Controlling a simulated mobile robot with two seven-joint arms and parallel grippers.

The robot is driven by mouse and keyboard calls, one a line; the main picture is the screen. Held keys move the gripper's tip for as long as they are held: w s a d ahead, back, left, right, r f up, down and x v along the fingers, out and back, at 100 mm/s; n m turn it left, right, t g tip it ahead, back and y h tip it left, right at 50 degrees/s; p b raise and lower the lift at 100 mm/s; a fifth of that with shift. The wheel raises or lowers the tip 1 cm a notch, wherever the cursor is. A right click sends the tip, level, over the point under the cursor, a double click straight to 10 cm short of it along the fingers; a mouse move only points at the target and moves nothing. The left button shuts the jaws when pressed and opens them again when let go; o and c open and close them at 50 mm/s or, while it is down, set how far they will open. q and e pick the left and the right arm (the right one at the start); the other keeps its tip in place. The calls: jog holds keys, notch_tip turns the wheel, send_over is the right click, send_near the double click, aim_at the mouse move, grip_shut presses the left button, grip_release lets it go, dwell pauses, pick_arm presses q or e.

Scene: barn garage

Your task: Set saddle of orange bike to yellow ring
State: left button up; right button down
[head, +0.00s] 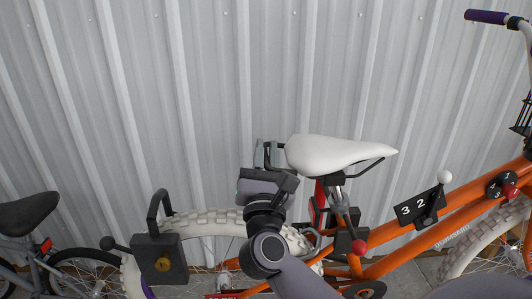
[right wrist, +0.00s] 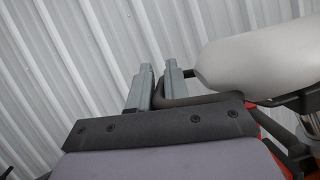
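The orange bike (head: 380,264) stands on the right, against the wall. Its white saddle (head: 325,152) sits on a metal seat post (head: 338,198). A dark bar loops out from the saddle's rear. No yellow ring can be made out on the post; my arm and dark parts hide some of it. My right gripper (head: 267,153) is at the saddle's rear. In the right wrist view its two grey fingers (right wrist: 158,85) close around the dark loop (right wrist: 158,92), one finger inside it, beside the saddle (right wrist: 245,62). My left gripper is not in view.
A red-knobbed lever (head: 359,247) is below the saddle. A plate marked 3 2 (head: 420,207) has a white-knobbed lever. A dark box (head: 158,250) with a yellow spot stands over the rear tyre (head: 210,222). A second bike (head: 30,213) is at left. The corrugated wall (head: 220,80) is behind.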

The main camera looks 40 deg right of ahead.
jog(key=r+p, duration=0.1)
jog(key=r, duration=0.1)
jog(key=a+r+p, duration=0.1)
jog(key=r+p, duration=0.1)
jog(key=r, duration=0.1)
jog(key=shift+w+a+r, duration=0.25)
jog(key=shift+w+r, duration=0.05)
jog(key=shift+w, duration=0.1)
jog(key=c, duration=1.2)
grip_release()
jog(key=shift+o, duration=0.2)
jog(key=shift+f, duration=0.15)
jog(key=shift+f, duration=0.1)
